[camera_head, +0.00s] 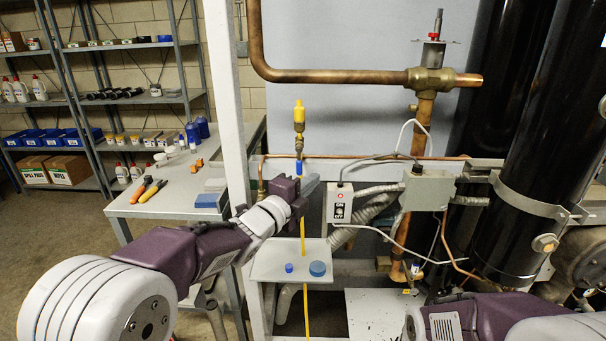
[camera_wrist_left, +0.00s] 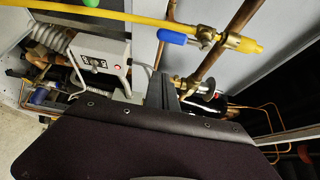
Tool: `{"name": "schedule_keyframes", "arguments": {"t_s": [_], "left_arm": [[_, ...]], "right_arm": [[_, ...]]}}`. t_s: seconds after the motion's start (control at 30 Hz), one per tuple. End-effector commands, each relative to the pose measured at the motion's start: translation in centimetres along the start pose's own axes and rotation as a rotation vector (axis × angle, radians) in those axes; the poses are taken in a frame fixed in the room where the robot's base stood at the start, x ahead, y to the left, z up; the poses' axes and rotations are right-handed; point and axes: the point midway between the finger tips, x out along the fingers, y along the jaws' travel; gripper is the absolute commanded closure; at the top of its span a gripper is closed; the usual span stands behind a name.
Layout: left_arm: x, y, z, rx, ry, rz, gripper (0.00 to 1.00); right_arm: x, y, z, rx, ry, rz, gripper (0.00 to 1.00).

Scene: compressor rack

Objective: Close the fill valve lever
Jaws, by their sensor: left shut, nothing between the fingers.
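The fill valve lever (camera_head: 298,168) has a blue handle and sits below a brass valve with a yellow fitting (camera_head: 299,114) on top. In the left wrist view the blue lever (camera_wrist_left: 173,38) lies roughly along the yellow hose (camera_wrist_left: 100,13), beside the brass valve body (camera_wrist_left: 207,35). My left gripper (camera_head: 311,184) is shut and empty, just below and right of the lever in the head view. In the left wrist view its fingers (camera_wrist_left: 161,88) show below the lever, with a gap in the picture. Contact cannot be told from the head view. My right gripper is out of view.
A grey switch box (camera_head: 340,204) with a red light stands right of my left gripper. A copper pipe (camera_head: 350,157) runs behind it. A small shelf (camera_head: 262,268) below holds blue caps. A tall black cylinder (camera_head: 540,150) stands at the right.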

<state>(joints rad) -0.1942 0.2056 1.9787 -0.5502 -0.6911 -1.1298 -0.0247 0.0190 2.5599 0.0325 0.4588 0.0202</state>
Motion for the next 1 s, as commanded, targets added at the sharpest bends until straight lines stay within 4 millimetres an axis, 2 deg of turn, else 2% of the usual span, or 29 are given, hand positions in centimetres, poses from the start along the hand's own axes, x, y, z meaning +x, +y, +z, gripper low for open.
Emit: {"name": "schedule_keyframes", "arguments": {"t_s": [0.17,0.3,0.43,1.0], "left_arm": [[3.9,0.0,-0.1,0.0,0.001,0.002,1.0],[3.2,-0.1,2.3,0.0,-0.005,0.001,1.0],[2.8,-0.1,3.4,0.0,-0.003,0.0,1.0],[2.5,-0.1,3.9,0.015,-0.001,0.009,1.0]], "right_arm": [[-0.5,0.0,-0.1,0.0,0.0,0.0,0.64],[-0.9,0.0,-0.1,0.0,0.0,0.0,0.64],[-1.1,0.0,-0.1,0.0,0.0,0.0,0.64],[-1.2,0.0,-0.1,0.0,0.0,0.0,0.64]]}}
